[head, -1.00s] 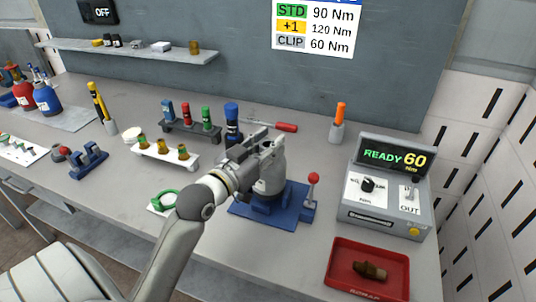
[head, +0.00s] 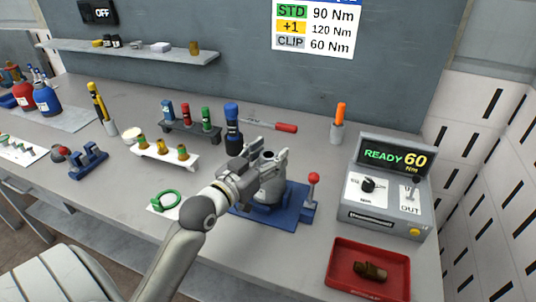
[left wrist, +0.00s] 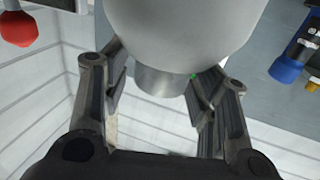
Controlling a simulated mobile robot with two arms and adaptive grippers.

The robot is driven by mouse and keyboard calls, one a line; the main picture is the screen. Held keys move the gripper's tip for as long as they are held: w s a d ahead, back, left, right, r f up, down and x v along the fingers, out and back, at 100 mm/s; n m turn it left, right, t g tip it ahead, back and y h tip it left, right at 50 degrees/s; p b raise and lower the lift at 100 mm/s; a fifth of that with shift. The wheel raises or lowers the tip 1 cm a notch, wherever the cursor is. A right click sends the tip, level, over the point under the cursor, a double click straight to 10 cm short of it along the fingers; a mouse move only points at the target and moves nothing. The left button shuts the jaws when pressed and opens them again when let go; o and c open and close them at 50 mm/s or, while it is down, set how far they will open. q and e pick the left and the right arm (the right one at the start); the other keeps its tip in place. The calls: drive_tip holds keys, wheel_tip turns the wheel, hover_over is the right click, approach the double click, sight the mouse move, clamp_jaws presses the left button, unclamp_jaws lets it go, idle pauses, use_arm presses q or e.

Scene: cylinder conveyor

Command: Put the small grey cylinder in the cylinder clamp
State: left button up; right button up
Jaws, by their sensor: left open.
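The small grey cylinder (head: 270,187) stands upright in the cylinder clamp (head: 287,214), which has a blue base and a red-knobbed lever (head: 313,180). My left gripper (head: 265,160) is open at the cylinder's top, with its fingers on either side of it. In the left wrist view, the cylinder's wide pale body (left wrist: 185,30) and narrower metal end (left wrist: 160,80) show between the open fingers of my left gripper (left wrist: 160,72). I cannot tell whether the fingers touch it. The gripper hides part of the cylinder's side. My right gripper is not in view.
A torque box (head: 388,195) and a red tray (head: 340,278) are to the right.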

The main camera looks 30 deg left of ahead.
use_arm(q)
drive_tip(key=shift+r, duration=0.2)
drive_tip(key=shift+s+f, duration=0.15)
drive_tip(key=shift+s, duration=0.15)
drive_tip(key=s, duration=1.1)
drive_tip(key=shift+s+a, duration=0.2)
drive_tip(key=shift+a, duration=0.05)
